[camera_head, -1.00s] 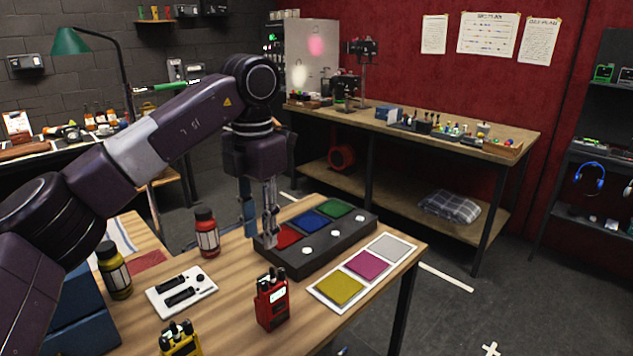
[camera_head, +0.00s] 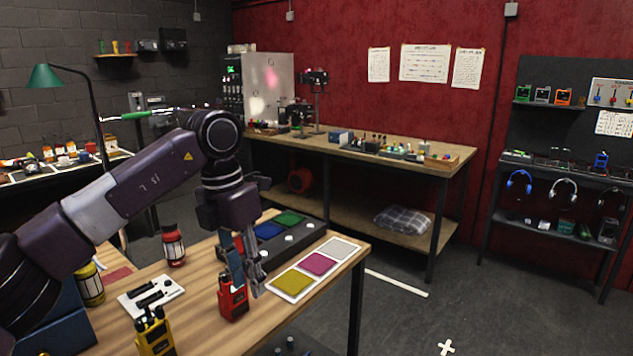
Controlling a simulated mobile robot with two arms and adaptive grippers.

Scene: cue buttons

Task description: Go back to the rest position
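My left gripper (camera_head: 247,284) hangs pointing down over the wooden table, in front of the button box. Its two fingers look parted, with nothing between them. It overlaps the red radio (camera_head: 231,304) in the picture; I cannot tell if they touch. The dark button box (camera_head: 300,240) carries a green button (camera_head: 289,219) and a blue button (camera_head: 268,230), with white round buttons along its front. The rest of the box is hidden behind my gripper. A card with yellow (camera_head: 293,282), magenta (camera_head: 318,264) and grey (camera_head: 339,248) squares lies beside it. My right gripper is not in view.
On the wooden table (camera_head: 205,285) stand a red bottle (camera_head: 173,246), a yellow bottle (camera_head: 90,287), a white panel (camera_head: 170,287) and a yellow radio (camera_head: 154,334). A workbench (camera_head: 400,160) stands behind, a shelf rack (camera_head: 560,170) at right. Floor at front right is open.

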